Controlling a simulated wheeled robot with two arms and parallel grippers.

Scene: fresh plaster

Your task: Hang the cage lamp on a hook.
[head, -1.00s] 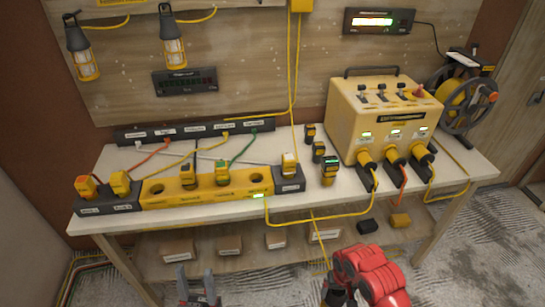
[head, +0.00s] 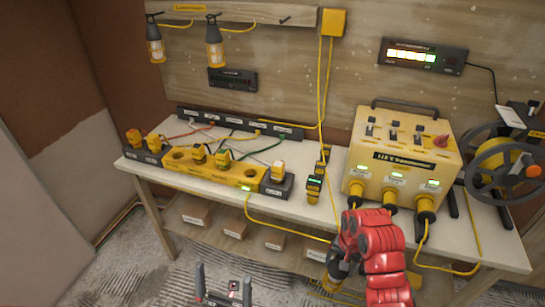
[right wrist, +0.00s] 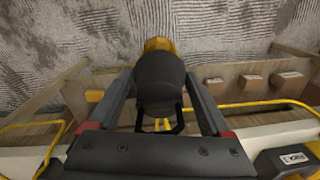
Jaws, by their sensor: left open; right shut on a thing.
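A cage lamp with a black cap and yellow cage (right wrist: 160,82) is between the fingers of my right gripper, which is shut on it. In the head view my right gripper (head: 338,262) is low, in front of the table, with the lamp (head: 333,282) partly hidden by my red arm. Two more cage lamps, one on the left (head: 154,42) and one beside it (head: 214,45), hang from the board rail at upper left. A bare dark hook (head: 286,20) sticks out to their right. My left gripper (head: 223,286) is open and empty at the bottom.
The table (head: 330,222) carries a yellow transformer box (head: 403,160), a cable reel (head: 497,165), a yellow socket strip (head: 220,168) and chargers. A yellow junction box (head: 334,22) with hanging cables is right of the hook. Small boxes sit on the lower shelf.

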